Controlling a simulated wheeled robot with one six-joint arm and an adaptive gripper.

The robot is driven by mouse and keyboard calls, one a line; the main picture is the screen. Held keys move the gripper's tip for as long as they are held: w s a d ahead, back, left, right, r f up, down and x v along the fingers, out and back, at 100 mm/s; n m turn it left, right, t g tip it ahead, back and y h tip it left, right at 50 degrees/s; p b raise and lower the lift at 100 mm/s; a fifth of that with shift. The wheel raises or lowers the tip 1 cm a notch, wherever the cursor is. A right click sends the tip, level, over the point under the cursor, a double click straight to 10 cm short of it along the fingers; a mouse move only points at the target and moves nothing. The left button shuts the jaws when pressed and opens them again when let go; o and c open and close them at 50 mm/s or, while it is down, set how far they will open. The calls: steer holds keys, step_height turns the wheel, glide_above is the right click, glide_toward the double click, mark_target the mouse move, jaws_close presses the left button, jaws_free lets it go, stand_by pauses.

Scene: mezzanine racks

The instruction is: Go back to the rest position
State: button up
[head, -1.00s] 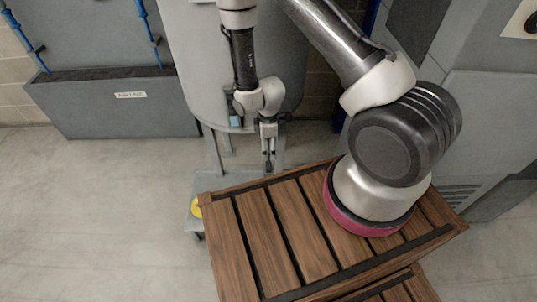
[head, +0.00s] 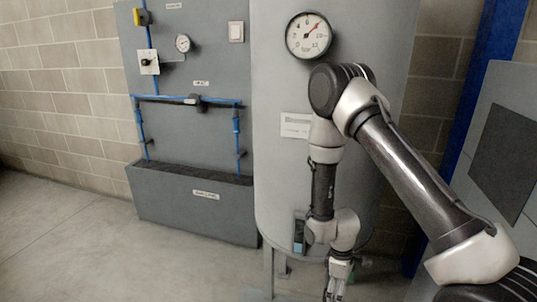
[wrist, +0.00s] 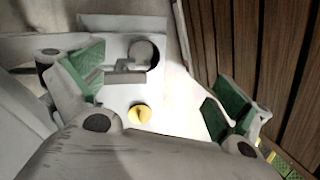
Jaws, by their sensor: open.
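My gripper (head: 338,288) hangs low at the bottom of the head view, in front of a large grey tank (head: 275,180). In the wrist view my gripper (wrist: 158,88) has its two green-padded fingers spread wide apart, with nothing between the pads. Beyond the fingers, lower down, lie a pale plate with a yellow round part (wrist: 139,115) and a grey round part (wrist: 143,54). The fingers appear apart from these. The fingertips are hard to make out in the head view.
A round gauge (head: 309,35) and a white label (head: 296,125) are on the tank. A grey panel with blue pipes (head: 236,130) and a trough (head: 195,205) stand to the left. A grey cabinet (head: 487,120) is at the right. Bare floor (head: 90,245) lies at the lower left.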

steer(key=s+d+r+m+t, duration=0.2)
steer(key=s+d+r+m, duration=0.2)
steer(key=r, duration=1.1)
steer(key=s+d+r+m+t, duration=0.2)
steer(key=s+d+r+m, duration=0.1)
steer(key=r, duration=1.3)
steer(key=s+d+r+m+t+y, duration=0.1)
steer(key=s+d+r+m, duration=0.3)
steer(key=r, duration=1.2)
steer(key=shift+s+d+r+m+t, duration=0.2)
steer(key=shift+s+d+m+t, duration=0.1)
steer(key=shift+s+d+t, duration=0.75)
